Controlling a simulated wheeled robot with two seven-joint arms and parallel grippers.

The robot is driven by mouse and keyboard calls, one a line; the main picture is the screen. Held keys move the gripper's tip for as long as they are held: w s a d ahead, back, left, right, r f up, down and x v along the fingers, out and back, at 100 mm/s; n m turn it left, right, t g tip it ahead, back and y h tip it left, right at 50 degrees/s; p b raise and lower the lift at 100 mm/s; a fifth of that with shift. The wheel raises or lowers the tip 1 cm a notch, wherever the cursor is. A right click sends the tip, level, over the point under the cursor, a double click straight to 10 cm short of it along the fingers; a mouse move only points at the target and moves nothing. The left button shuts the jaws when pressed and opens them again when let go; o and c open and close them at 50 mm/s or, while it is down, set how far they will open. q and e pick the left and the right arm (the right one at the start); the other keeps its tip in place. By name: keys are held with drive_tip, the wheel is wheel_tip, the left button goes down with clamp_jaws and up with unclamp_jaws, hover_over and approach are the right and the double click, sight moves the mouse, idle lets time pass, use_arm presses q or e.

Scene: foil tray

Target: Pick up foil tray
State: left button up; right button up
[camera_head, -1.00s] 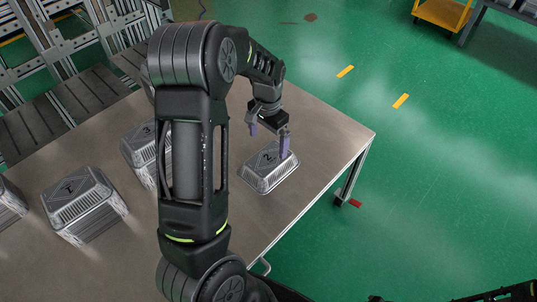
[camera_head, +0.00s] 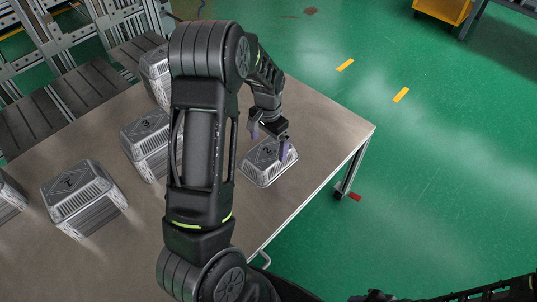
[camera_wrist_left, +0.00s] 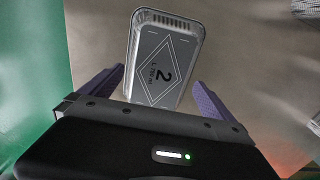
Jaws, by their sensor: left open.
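A silver foil tray marked 2 (camera_head: 263,172) lies upside down on the table near its right edge. It also shows in the left wrist view (camera_wrist_left: 163,65), in front of and partly between the fingers. My left gripper (camera_head: 269,143) is open, with its purple fingers pointing down at the tray; one finger overlaps the tray in the head view. In the left wrist view the open fingers (camera_wrist_left: 158,78) stand to either side of the tray's near end, apart from each other. I cannot tell whether they touch it.
The metal table (camera_head: 330,137) also bears foil stacks: one marked 3 (camera_head: 146,140), one at the front left (camera_head: 84,200), one at the far side (camera_head: 155,70) and part of one at the left edge (camera_head: 8,199). Bare table surrounds the tray; green floor lies to the right.

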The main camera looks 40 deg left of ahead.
sight(269, 151)
use_arm(q)
wheel_tip(269, 151, down, 2)
drive_tip(key=shift+f, duration=0.25)
drive_tip(key=shift+c, duration=0.2)
drive_tip(key=c, duration=1)
drive_tip(key=shift+r, duration=0.15)
wheel_tip(269, 151, up, 10)
drive_tip(key=shift+p, duration=0.4)
idle(0.4)
